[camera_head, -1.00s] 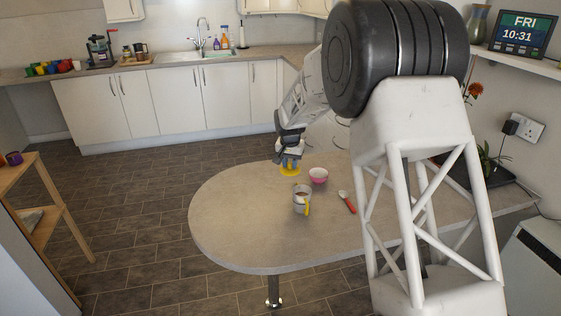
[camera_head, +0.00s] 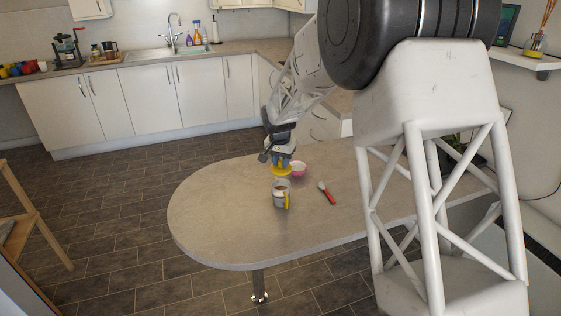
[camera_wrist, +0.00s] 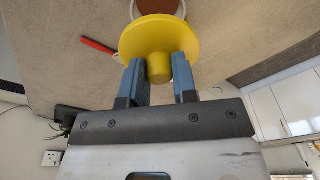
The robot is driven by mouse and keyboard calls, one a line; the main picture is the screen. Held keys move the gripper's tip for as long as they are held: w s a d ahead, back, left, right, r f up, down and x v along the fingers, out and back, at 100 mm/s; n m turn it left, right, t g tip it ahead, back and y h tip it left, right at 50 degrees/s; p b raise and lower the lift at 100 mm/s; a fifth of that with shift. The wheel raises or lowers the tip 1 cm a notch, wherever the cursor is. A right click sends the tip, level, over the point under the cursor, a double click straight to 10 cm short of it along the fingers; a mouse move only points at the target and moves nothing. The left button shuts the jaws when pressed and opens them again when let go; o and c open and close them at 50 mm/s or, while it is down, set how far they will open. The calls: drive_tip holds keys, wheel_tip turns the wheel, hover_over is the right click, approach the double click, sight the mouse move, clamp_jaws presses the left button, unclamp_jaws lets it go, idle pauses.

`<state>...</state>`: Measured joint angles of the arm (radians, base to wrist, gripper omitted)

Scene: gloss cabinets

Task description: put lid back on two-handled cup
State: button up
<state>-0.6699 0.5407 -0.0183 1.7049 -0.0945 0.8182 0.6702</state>
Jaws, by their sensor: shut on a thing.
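My gripper (camera_head: 283,162) is shut on the yellow lid (camera_head: 281,171), above the table just behind the cup. In the wrist view my gripper (camera_wrist: 159,72) has its two blue fingers on the lid's knob, and the lid's yellow disc (camera_wrist: 160,35) faces the camera.
A pink bowl (camera_head: 298,169) stands just right of the lid. A spoon with a red handle (camera_head: 327,193) lies right of the cup and also shows in the wrist view (camera_wrist: 97,45). The left part of the table (camera_head: 215,205) is clear.

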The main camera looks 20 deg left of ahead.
drive_tip(key=shift+f, duration=0.15)
wheel_tip(320, 180, down, 6)
idle(1.0)
drive_tip(key=shift+f, duration=0.2)
idle(2.7)
drive_tip(key=o, duration=1.5)
drive_tip(key=shift+c, duration=0.2)
drive_tip(key=shift+r, duration=0.15)
drive_tip(key=shift+r, duration=3.35)
drive_tip(key=shift+c, duration=0.5)
